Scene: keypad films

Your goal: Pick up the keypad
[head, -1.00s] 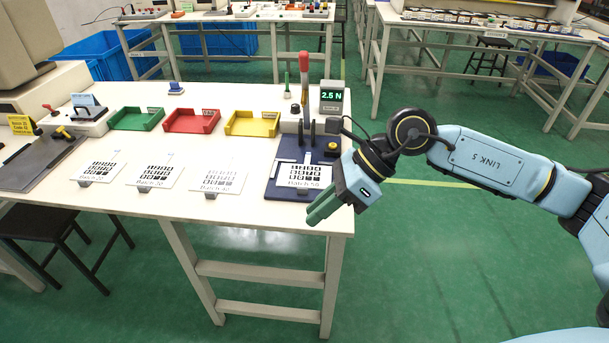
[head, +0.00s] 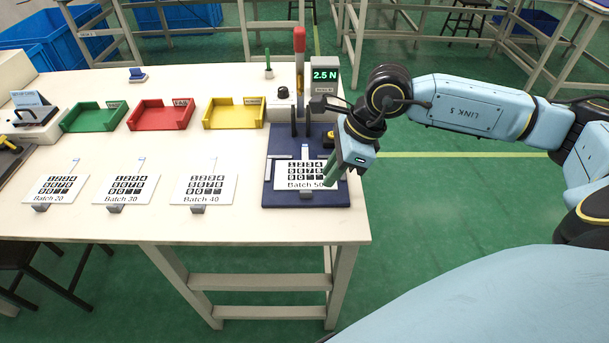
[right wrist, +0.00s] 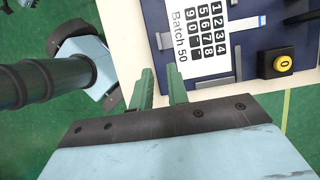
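The Batch 50 keypad (head: 302,171), a white sheet with black keys and a tail, lies on a blue fixture (head: 336,197) at the table's right end. It also shows in the right wrist view (right wrist: 203,32), apart from the fingertips. Similar films labelled Batch 20 (head: 57,186), Batch 30 (head: 128,186) and Batch 40 (head: 206,187) lie in a row to its left. My right gripper (head: 330,180) is at the keypad's right front corner in the head view. Its green fingers (right wrist: 161,70) are a little apart with nothing between them. My left gripper is out of view.
Green (head: 92,117), red (head: 160,115) and yellow (head: 234,113) trays stand behind the films. A red-handled lever press (head: 299,62) and a force display reading 2.5 N (head: 325,76) rise behind the fixture. The fixture has a yellow button (right wrist: 284,64).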

